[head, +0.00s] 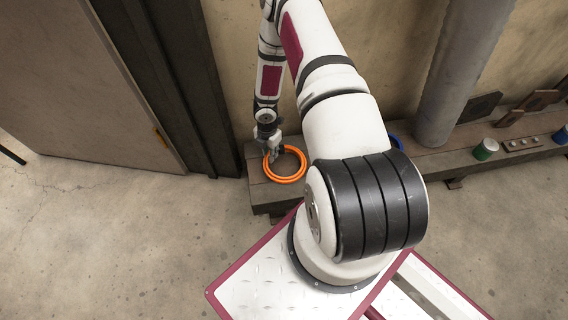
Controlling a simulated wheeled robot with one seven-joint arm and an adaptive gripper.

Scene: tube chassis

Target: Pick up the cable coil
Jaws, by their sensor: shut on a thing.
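The cable coil (287,180) is an orange ring near the left end of a low bench (262,197). My gripper (273,155) is at the ring's upper left edge, pointing down, and is shut on the coil. The fingertips are small and partly merge with the ring. I cannot tell whether the coil rests on the bench or is slightly above it.
A blue ring (396,142) shows partly behind my arm. A grey pipe (458,75) rises from the bench. A green can (485,149), a socket strip (522,144) and dark plates (483,105) are at the right. A door (80,80) is at the left. The floor before it is clear.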

